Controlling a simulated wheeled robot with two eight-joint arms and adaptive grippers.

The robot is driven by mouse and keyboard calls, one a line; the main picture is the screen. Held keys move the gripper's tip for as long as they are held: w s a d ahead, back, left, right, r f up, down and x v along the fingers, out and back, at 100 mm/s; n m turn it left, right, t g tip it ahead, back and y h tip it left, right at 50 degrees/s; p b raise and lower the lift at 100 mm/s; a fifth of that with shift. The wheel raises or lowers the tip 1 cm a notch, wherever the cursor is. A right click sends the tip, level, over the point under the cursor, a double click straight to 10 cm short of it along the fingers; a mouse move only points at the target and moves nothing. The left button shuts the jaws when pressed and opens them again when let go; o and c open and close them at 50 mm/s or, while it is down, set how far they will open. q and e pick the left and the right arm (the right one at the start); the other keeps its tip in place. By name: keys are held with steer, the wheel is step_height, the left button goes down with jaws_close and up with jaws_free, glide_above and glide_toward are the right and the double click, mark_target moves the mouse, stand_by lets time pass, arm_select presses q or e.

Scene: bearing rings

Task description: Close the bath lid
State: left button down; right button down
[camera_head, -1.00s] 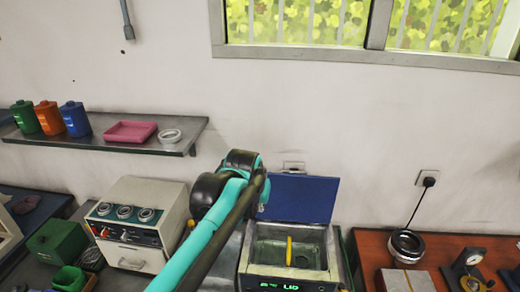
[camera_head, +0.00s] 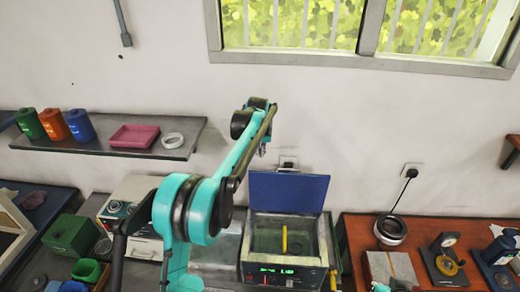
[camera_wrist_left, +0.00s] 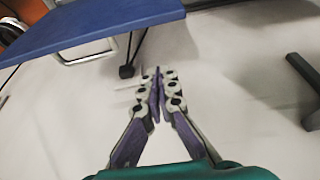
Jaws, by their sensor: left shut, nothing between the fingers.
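The bath (camera_head: 248,252) is a grey metal box with a lit display on its front, right of centre in the head view. Its blue lid (camera_head: 288,192) stands raised at the back, and the opening shows a yellow upright piece (camera_head: 284,240). In the left wrist view the lid (camera_wrist_left: 100,22) crosses the upper left, with a metal handle below its edge. My left gripper (camera_head: 262,149) is above and left of the lid in the head view. In the left wrist view the gripper (camera_wrist_left: 158,82) is shut and empty, apart from the lid. My right gripper is not seen.
A wall shelf (camera_head: 100,146) with coloured containers, a pink tray (camera_head: 134,136) and a ring (camera_head: 172,140) is at left. A white control box (camera_head: 130,195) is partly behind my arm. A red-brown table (camera_head: 430,232) with a ring (camera_head: 390,231) and gauge is at right.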

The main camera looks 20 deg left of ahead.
arm_select(q)
steer(key=x, duration=0.6)
steer(key=s, duration=0.2)
steer(key=s+p, duration=0.1)
steer(key=s, duration=0.1)
steer(key=shift+s+d+r, duration=0.1)
steer(key=shift+d+r, duration=0.1)
steer(key=shift+d, duration=0.2)
steer(key=shift+f, duration=0.1)
